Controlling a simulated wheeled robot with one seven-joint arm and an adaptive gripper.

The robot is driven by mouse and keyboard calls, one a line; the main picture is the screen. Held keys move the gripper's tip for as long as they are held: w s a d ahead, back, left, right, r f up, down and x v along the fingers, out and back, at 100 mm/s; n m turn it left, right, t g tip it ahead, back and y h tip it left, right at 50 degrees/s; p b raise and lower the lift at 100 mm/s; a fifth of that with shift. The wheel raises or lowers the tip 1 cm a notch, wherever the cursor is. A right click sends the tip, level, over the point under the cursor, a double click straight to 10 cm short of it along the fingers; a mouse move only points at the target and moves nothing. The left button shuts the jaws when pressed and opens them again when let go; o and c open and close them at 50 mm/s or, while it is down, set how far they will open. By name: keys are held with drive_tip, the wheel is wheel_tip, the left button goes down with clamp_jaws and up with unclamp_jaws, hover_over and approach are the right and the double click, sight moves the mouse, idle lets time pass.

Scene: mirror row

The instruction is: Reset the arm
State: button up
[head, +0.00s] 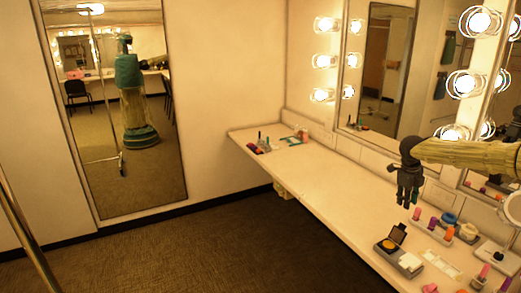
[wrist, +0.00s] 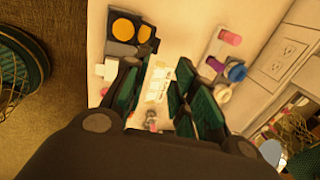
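My gripper (head: 407,198) hangs from my arm at the right of the head view, fingers pointing down above the long counter (head: 318,190). In the wrist view my gripper (wrist: 156,82) has its two dark green fingers spread apart. No thing is held. My arm (head: 465,155) reaches in from the right edge, in front of the lit mirrors.
An open black compact (head: 391,243), several small cosmetics (head: 437,224) and a round mirror (head: 513,208) stand on the near counter. More cosmetics (head: 262,142) lie at its far end. A tall mirror (head: 150,165) hangs on the left wall.

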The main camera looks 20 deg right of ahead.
drive_tip(key=w+a+f+n+t+h, duration=0.1)
drive_tip(key=w+a+f+n+h, duration=0.15)
drive_tip(key=a+f+n, duration=0.45)
drive_tip(key=w+a+f+n+t+h, duration=0.1)
drive_tip(key=w+a+f+n+h, duration=0.2)
drive_tip(key=a, duration=0.8)
drive_tip(key=s+a+f+n+t+y, duration=0.1)
drive_tip(key=s+a+f+n+t, duration=0.35)
drive_tip(key=a+f+n, duration=0.9)
drive_tip(key=s+a+f+n+g+y, duration=0.15)
drive_tip(key=s+a+f, duration=0.25)
drive_tip(key=s+a, duration=0.5)
drive_tip(key=s+a+f+n+g+y, duration=0.1)
drive_tip(key=s+a+f+n+y, duration=0.15)
drive_tip(key=s+a+f, duration=0.4)
drive_tip(key=s+a+n+g+y, duration=0.1)
drive_tip(key=s+a, duration=0.4)
drive_tip(key=s, duration=0.7)
drive_tip(key=s+a+n+g+y, duration=0.2)
drive_tip(key=s+a+n, duration=0.3)
drive_tip(key=s, duration=0.8)
drive_tip(key=shift+s+g, duration=0.2)
drive_tip(key=shift+g, duration=0.5)
drive_tip(key=shift+f, duration=0.1)
